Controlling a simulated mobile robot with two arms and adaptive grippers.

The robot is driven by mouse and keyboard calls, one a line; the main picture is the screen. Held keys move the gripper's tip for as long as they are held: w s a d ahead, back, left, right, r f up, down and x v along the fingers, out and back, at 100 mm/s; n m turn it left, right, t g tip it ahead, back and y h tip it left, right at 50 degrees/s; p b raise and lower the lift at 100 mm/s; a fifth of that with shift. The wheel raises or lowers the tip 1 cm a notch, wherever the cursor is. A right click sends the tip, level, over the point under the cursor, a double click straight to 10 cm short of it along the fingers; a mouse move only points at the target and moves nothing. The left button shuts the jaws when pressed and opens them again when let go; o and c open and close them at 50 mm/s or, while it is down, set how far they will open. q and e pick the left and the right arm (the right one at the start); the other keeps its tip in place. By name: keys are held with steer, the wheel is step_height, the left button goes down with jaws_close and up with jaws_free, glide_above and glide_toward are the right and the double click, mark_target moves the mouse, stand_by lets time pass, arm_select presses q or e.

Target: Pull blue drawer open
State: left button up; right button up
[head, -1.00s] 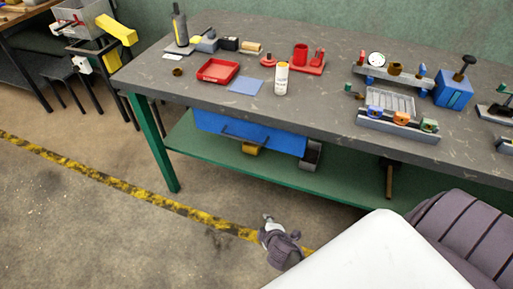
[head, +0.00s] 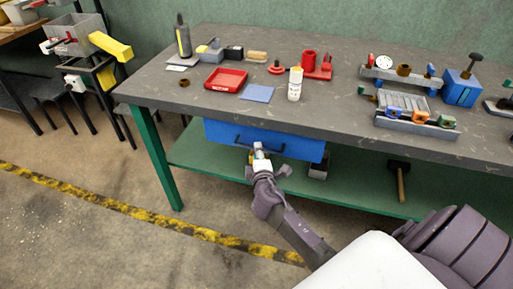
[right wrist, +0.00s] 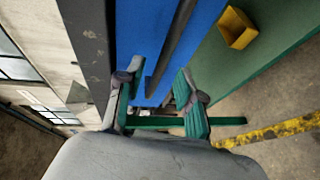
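The blue drawer (head: 298,147) hangs under the front edge of the grey worktable and looks shut. A dark bar handle runs along its front. My right gripper (head: 258,152) is at the drawer's lower front, by the handle. In the right wrist view, the blue front (right wrist: 140,35) and the dark handle (right wrist: 175,42) lie ahead of my right gripper (right wrist: 160,82). Its two fingers are open, with the near end of the handle seen between them. I cannot tell whether they touch it. My left gripper is not in view.
The worktable (head: 215,107) holds a red tray (head: 226,79), a white bottle (head: 295,84) and fixtures. Below is a green shelf (head: 350,190), with a yellow bin (right wrist: 236,28) seen in the wrist view. A hammer (head: 400,178) is at right. Floor in front is clear.

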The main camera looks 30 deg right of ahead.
steer(key=shift+x, duration=1.9)
jaws_close()
